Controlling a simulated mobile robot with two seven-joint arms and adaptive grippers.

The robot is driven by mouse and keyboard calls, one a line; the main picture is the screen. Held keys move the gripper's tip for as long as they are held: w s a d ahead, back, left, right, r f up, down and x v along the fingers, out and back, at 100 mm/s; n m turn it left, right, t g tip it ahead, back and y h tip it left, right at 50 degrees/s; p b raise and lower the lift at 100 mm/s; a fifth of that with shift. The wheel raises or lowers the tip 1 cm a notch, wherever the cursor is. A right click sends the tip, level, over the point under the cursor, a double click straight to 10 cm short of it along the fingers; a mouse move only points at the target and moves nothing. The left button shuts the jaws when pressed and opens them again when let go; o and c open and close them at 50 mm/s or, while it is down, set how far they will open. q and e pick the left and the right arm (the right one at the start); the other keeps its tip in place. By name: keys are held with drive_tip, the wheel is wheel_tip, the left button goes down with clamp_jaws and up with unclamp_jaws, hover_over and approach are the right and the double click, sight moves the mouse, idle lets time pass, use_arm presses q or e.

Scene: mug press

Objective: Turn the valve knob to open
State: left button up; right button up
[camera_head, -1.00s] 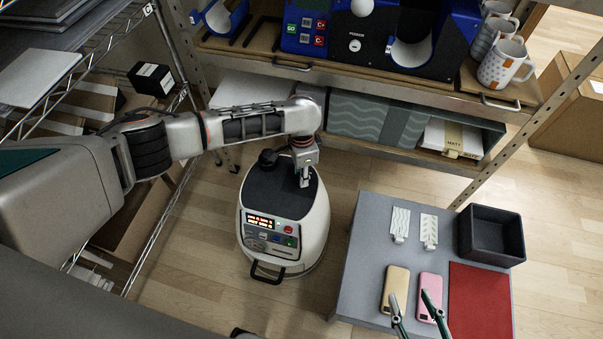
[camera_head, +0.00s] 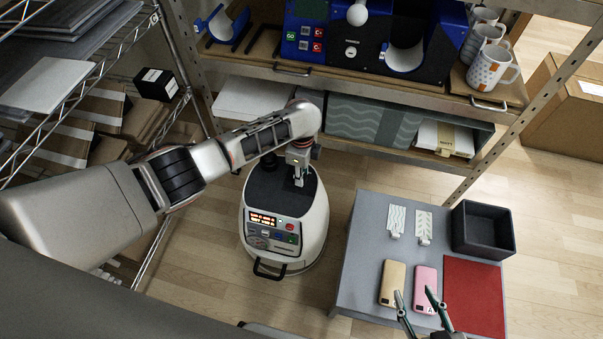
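A white rounded machine (camera_head: 312,210) with a dark top stands on the floor.
The grey table holds a tan phone (camera_head: 393,283), a pink phone (camera_head: 425,288), a red mat (camera_head: 474,295), a black tray (camera_head: 483,229) and two white patterned tags. Shelves with boxes, blue equipment and mugs (camera_head: 493,62) stand behind. Wire shelving stands left.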

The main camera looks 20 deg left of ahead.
use_arm(q)
drive_tip(key=shift+s+f+m, duration=0.1)
drive_tip(key=shift+m, duration=1)
drive_tip(key=o, duration=1.1)
drive_tip(key=shift+r, duration=0.4)
wheel_tip(320, 180, up, 11)
drive_tip(key=shift+r, duration=0.15)
